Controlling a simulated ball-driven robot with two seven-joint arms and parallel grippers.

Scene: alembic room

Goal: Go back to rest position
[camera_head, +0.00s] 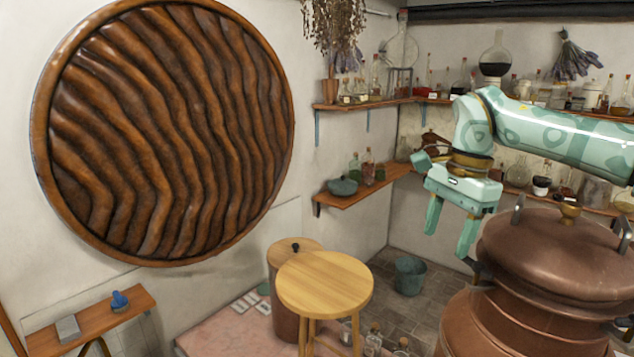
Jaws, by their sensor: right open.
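My right gripper (450,236) is open and empty, with its two pale green fingers pointing down. Its arm comes in from the right. It hangs in front of the shelves, at the left side of the big copper still (560,262) in the picture. Whether a finger touches the still cannot be told. My left gripper does not show.
A round wooden stool (325,284) stands in the middle, with a brown container (284,310) behind it. A bucket (410,275) is on the tiled floor. Shelves of glassware (365,188) line the corner. A small wall shelf (90,322) is at lower left.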

